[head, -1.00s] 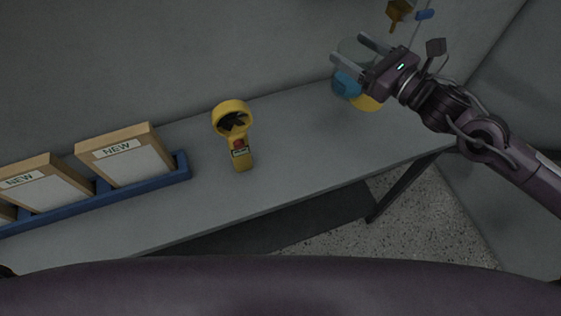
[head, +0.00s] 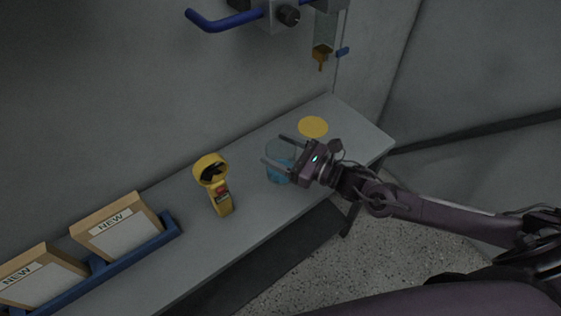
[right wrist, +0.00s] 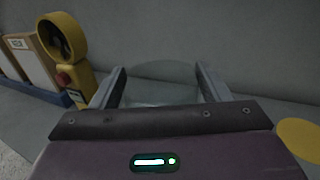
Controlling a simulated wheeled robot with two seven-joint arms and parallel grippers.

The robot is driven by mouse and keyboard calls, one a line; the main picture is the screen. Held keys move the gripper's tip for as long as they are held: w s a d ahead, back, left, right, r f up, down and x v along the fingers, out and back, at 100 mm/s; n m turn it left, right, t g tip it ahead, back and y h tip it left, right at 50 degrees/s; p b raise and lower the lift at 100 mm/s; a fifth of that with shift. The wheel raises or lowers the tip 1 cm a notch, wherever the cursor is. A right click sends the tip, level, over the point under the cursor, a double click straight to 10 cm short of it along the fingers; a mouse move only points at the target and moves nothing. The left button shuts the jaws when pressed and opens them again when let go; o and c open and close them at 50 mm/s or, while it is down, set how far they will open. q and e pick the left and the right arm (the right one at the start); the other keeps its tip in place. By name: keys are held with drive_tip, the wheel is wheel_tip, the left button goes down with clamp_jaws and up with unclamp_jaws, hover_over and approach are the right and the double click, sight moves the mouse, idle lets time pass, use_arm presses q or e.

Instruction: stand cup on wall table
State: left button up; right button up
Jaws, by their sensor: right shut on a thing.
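A clear cup with blue in its lower part (head: 279,174) is between the fingers of my right gripper (head: 276,151), over the wall table (head: 258,211). The gripper is shut on the cup. I cannot tell whether the cup's base touches the table top. In the right wrist view the clear cup (right wrist: 163,77) shows between the two fingers (right wrist: 162,84), its lower part hidden by the gripper body. My left gripper is not in view.
A yellow handheld device (head: 216,184) stands left of the cup. A yellow disc (head: 313,127) lies on the table behind the gripper. A blue rack (head: 125,258) with boxes labelled NEW (head: 117,228) is at the left. A blue pipe (head: 228,21) is on the wall.

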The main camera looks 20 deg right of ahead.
drive_tip(key=shift+f, duration=0.95)
wheel_tip(320, 180, down, 3)
drive_tip(key=shift+f, duration=0.4)
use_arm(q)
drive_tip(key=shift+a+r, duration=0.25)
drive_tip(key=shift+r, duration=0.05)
use_arm(e)
drive_tip(key=shift+f, duration=0.2)
drive_tip(key=o, duration=1.2)
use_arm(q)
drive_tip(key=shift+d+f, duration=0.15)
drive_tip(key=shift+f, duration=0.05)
